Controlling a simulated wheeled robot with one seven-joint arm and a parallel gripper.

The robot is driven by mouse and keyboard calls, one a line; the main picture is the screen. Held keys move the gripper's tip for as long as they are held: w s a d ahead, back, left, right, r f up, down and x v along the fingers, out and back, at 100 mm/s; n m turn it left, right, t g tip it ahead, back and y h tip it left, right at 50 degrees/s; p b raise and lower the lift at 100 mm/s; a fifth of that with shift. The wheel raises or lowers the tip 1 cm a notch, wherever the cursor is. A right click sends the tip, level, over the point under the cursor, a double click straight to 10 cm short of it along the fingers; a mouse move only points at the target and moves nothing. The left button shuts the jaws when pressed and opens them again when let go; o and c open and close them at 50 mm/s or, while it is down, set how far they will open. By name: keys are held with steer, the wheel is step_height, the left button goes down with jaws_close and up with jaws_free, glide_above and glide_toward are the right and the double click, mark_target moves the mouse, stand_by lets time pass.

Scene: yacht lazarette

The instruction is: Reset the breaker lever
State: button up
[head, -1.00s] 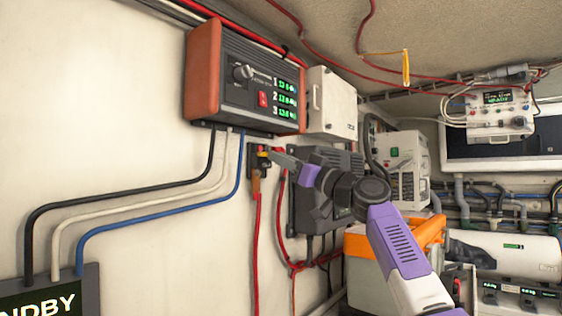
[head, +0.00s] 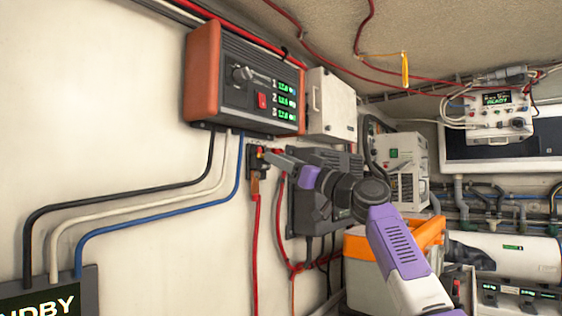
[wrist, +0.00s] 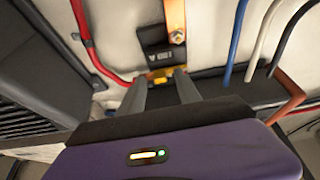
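The breaker (head: 254,159) is a small black block on the white wall below the orange-ended charger box. In the wrist view the breaker (wrist: 158,52) has a yellow lever (wrist: 160,76) at its near end and a copper lug with an orange strip at the other. My gripper (head: 265,152) reaches the breaker from the right. In the wrist view my gripper's (wrist: 160,77) two grey fingers stand apart, one on each side of the yellow lever. I see no clear contact. The fingers partly hide the lever in the head view.
The charger box (head: 246,80) juts out just above the breaker, with black, white and blue cables below it. A red cable (head: 256,245) hangs under the breaker. A dark finned box (head: 322,158) and an orange-rimmed bin (head: 365,275) stand close to my arm.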

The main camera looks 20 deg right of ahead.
steer(key=b+v, duration=0.1)
steer(key=v, duration=0.6)
steer(key=shift+s+d+f, duration=0.15)
steer(key=shift+s+d, duration=0.1)
steer(key=shift+s, duration=0.05)
